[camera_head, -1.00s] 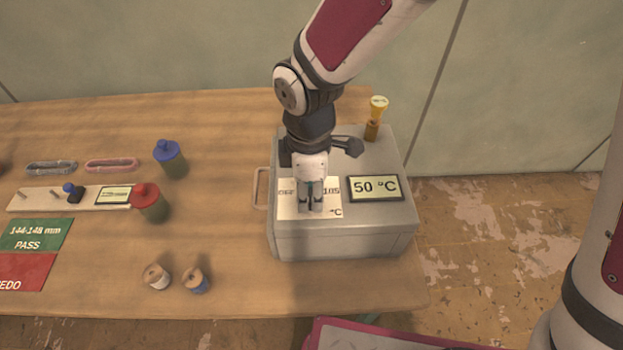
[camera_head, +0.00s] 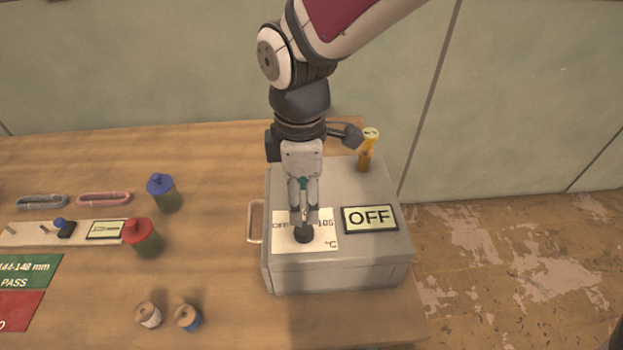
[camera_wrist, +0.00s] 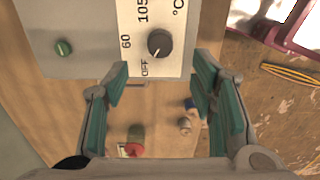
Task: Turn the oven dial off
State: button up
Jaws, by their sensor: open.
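The grey oven (camera_head: 345,265) stands on the wooden table. Its display (camera_head: 369,218) reads OFF. The black dial (camera_head: 304,235) sits on a white scale plate (camera_head: 325,243) on the oven top, and in the wrist view the dial (camera_wrist: 160,42) has its pale mark toward the OFF label. My gripper (camera_head: 304,217) is above the dial, pointing down. In the wrist view the green-padded fingers of my gripper (camera_wrist: 162,82) are spread apart, and the dial shows free beyond them.
A yellow-topped bottle (camera_head: 367,150) stands at the oven's back right.

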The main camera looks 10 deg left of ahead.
notch_tip(320, 180, up, 3)
jog(key=shift+r, duration=0.2)
jog(key=s+d+r+m+t, duration=0.2)
jog(key=d+r+m, duration=0.1)
jog(key=d+m, duration=0.4)
jog(key=s+d+r+m+t, duration=0.1)
jog(key=s+d+r+m, duration=0.2)
jog(key=d+m, duration=0.4)
jog(key=s+d+r+m+t, duration=0.2)
jog(key=d+r+m, duration=0.3)
jog(key=d, duration=0.8)
jog(key=shift+s+d+r+m+t, duration=0.25)
jog(key=shift+s+m, duration=0.2)
jog(key=shift+m, duration=0.55)
jog(key=shift+f, duration=0.1)
